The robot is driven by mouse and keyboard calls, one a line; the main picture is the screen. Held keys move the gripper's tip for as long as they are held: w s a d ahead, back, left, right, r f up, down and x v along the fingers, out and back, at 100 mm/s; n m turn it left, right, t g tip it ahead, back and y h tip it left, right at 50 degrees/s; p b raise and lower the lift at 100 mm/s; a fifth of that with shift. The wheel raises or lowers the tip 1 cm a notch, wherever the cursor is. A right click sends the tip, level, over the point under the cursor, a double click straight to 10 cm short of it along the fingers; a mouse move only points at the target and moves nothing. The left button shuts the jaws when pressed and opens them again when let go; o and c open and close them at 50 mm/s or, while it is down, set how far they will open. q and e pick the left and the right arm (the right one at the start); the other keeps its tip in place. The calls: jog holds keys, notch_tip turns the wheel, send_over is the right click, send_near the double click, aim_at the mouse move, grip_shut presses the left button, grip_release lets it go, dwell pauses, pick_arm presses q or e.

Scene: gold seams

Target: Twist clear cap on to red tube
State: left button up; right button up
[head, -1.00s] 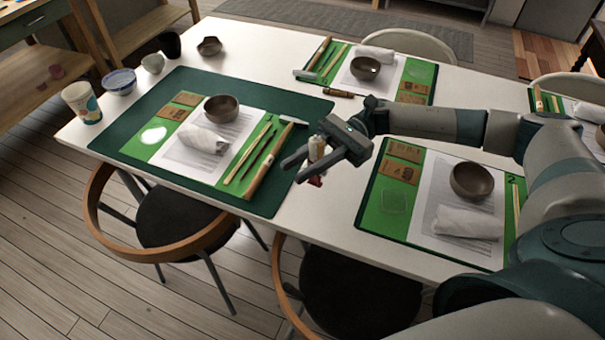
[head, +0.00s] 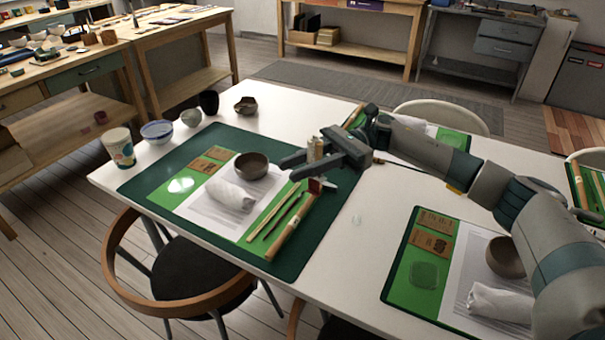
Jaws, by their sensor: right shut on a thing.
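My right gripper (head: 300,171) is shut on the red tube (head: 315,186), over the right part of the dark green mat. The tube's red end shows below the fingers and a pale cream part shows above them; the fingers hide its middle. A small, clear round piece (head: 357,219), which looks like the clear cap, lies on the white table just right of that mat. It is apart from the tube and the gripper. My left gripper is not in view.
The dark green mat (head: 141,186) holds a brown bowl (head: 251,165), a rolled white cloth (head: 231,196) and several wooden tools below my right gripper. Another place setting with a bowl (head: 505,257) is at the right. White table (head: 345,262) is bare between the mats.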

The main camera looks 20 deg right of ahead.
dwell(0.4)
jog(key=w+a+r+m+t+h, duration=0.3)
jog(key=w+a+r+m+t, duration=0.2)
jog(key=w+a+m+t, duration=0.75)
jog(key=s+d+m+t+h, duration=0.2)
jog(key=s+d+t+h, duration=0.1)
jog(key=d+h, duration=0.1)
jog(key=s+d+m+t+h, duration=0.3)
jog(key=d+h, duration=0.2)
jog(key=s+d+m+t+h, duration=0.3)
jog(key=s+d+t+h, duration=0.1)
jog(key=d+h, duration=0.1)
jog(key=shift+d+f, duration=0.1)
jog(key=shift+f, duration=0.25)
jog(key=shift+s+f, duration=0.1)
